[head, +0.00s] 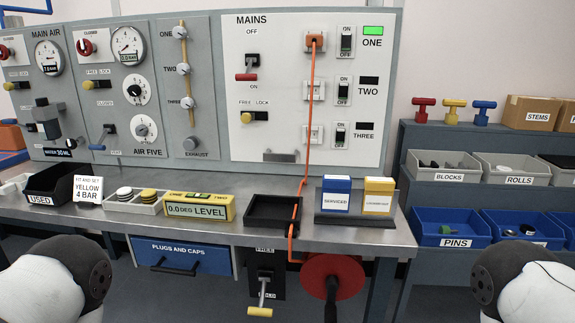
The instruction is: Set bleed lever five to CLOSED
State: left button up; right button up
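The AIR FIVE panel (125,95) stands at the back left, with its name printed at the bottom. At its upper left a red-handled lever (85,47) sits on a white plate with a small label above that appears to read CLOSED; its exact setting is too small to tell. Below it is a yellow-tipped FREE/LOCK lever (89,85). I cannot tell which is bleed lever five. Neither gripper shows; only my arm links show at the lower corners.
The panel gauge (128,46) reads about 0.0 BAR. A MAIN AIR panel (38,100) is at left, a MAINS panel (300,80) at right. The grey bench (230,233) holds bins, a yellow level (197,207) and a black tray (272,212). An orange cable (306,130) hangs across the bench.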

aim_at(99, 147)
jog(key=i+j+u, duration=0.25)
jog(key=u, duration=0.15)
jog(key=i+j+u, duration=0.25)
jog(key=u, duration=0.15)
jog(key=j, duration=0.1)
